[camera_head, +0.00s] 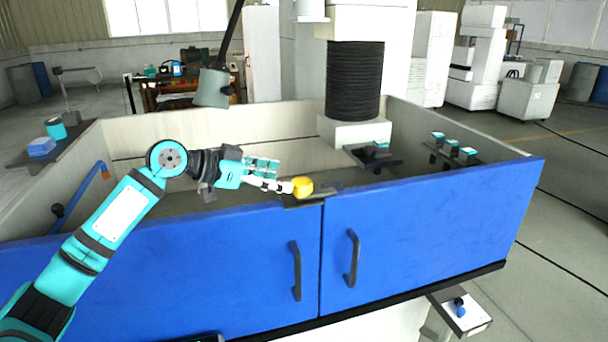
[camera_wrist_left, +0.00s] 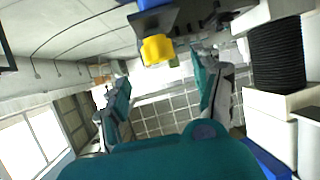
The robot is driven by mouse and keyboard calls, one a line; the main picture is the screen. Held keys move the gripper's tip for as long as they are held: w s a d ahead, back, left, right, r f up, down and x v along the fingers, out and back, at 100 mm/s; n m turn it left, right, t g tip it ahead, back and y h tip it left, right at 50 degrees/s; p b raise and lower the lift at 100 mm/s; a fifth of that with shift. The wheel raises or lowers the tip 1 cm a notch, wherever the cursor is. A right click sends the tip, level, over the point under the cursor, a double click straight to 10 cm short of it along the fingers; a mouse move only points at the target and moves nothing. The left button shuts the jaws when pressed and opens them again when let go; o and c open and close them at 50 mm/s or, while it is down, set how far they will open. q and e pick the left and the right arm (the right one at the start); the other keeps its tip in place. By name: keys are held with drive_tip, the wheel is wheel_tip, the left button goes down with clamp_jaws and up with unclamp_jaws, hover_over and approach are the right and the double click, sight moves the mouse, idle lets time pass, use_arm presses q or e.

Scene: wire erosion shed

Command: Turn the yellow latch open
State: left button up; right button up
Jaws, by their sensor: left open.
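The yellow latch (camera_head: 302,186) sits on a dark plate on top of the blue doors, near the seam between them. In the left wrist view the yellow latch (camera_wrist_left: 157,49) shows at the top, beyond and between the spread fingers. My left gripper (camera_head: 279,178) is open and reaches in from the left, with its fingertips close beside the latch. Whether they touch it I cannot tell. In the left wrist view the left gripper's fingers (camera_wrist_left: 160,98) are wide apart with nothing between them. My right gripper is not in view.
Two blue doors, the left (camera_head: 190,275) and the right (camera_head: 420,235), close the front of the tub and carry dark handles. A black bellows column (camera_head: 354,82) stands behind. A grey lamp head (camera_head: 213,88) hangs above my left arm. Small teal-topped parts (camera_head: 450,146) stand at right.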

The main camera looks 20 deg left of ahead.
sight(301, 181)
use_arm(q)
drive_tip(key=p+x, duration=0.1)
drive_tip(key=x, duration=0.5)
drive_tip(key=shift+r+p, duration=0.1)
drive_tip(key=shift+p, duration=0.3)
drive_tip(key=shift+x, duration=0.75)
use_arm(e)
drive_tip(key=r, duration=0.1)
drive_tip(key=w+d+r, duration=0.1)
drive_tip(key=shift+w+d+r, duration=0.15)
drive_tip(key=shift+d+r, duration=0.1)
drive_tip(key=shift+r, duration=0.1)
use_arm(q)
drive_tip(key=shift+c, duration=0.7)
drive_tip(key=c, duration=0.7)
clamp_jaws()
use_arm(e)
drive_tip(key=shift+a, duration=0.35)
